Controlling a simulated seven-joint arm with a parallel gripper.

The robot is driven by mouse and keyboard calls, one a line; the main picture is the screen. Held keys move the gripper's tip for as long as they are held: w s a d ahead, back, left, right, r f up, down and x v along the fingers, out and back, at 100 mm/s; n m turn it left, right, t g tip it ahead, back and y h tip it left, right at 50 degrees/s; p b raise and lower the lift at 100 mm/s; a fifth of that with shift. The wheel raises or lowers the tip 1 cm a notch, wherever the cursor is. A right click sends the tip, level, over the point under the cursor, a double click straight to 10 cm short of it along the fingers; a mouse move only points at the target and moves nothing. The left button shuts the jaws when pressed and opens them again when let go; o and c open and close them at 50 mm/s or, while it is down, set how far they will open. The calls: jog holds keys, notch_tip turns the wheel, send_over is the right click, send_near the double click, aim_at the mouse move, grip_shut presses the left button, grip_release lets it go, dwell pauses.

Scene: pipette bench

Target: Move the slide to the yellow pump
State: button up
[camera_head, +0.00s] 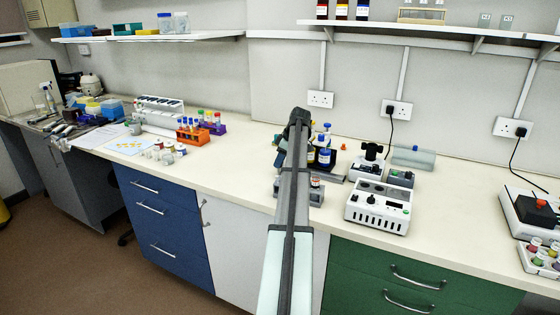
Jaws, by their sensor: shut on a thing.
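My arm reaches up the middle of the head view. Its dark end and my gripper (281,156) are over the counter beside the bottles, mostly behind my own arm link. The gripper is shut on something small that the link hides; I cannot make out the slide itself. Just right of my arm stand bottles with pump-like tops. One is a dark blue bottle (325,156) with a yellowish label and blue top. Which of them is the yellow pump is hard to tell at this size, and my arm partly covers the group.
A white boxy device (378,206) stands right of my arm, near the counter's front. An orange tube rack (193,134) and small jars stand to the left. Another device (535,210) is at far right. The counter (450,205) is clear between the devices.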

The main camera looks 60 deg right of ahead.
grip_shut()
jog(key=shift+s, duration=0.15)
jog(key=s, duration=0.6)
jog(key=shift+s, duration=0.4)
jog(key=o, duration=0.6)
grip_release()
jog(key=shift+o, duration=0.2)
jog(key=v, duration=1.3)
jog(key=shift+s+r, duration=0.15)
jog(key=shift+r, duration=0.25)
